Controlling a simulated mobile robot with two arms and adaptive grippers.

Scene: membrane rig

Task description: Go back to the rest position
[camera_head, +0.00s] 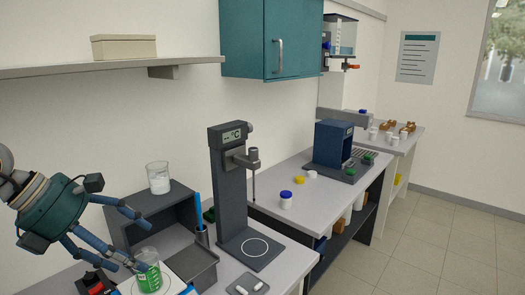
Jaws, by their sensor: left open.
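My left gripper (145,247) reaches in from the left with its fingers spread open. A glass beaker with green liquid (149,280) stands just below the fingertips. The lower fingertip overlaps the beaker's rim in the picture; I cannot tell whether they touch. The fingers are not closed around anything. My right gripper is out of view.
A dark box-like housing (118,232) with a beaker of white material (158,180) on top stands behind the gripper. A tall stirrer stand (230,190) rises to its right. A shelf (60,70) and a teal cabinet (250,40) hang above. Floor (440,250) is clear at right.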

